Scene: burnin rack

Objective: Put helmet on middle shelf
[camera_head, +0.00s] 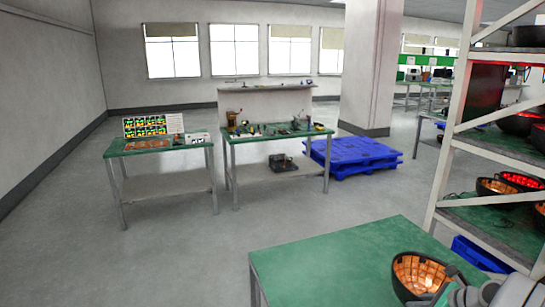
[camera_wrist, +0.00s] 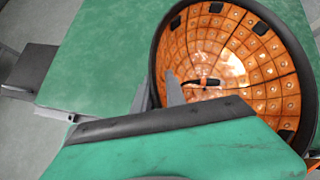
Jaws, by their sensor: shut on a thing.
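The helmet (camera_head: 415,272), a dark-rimmed bowl with an orange tiled inside, is at the green table's right side, opening facing up. It fills the upper right of the wrist view (camera_wrist: 235,55), with a small dark wire inside. My gripper (camera_head: 452,290) is shut on the helmet's near rim; in the wrist view its grey fingers (camera_wrist: 160,90) straddle the left side of the rim. I cannot tell whether the helmet touches the table. The rack (camera_head: 447,130) stands at the right with green shelves at several heights; a lower one (camera_head: 485,215) and a higher one (camera_head: 500,143) show.
Other helmets (camera_head: 497,187) with red or orange insides sit on the rack shelves. The rack's pale posts and diagonal braces border its near side. The green table (camera_head: 335,265) is bare left of the helmet. Two workbenches (camera_head: 275,135) and blue pallets (camera_head: 352,155) stand farther back.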

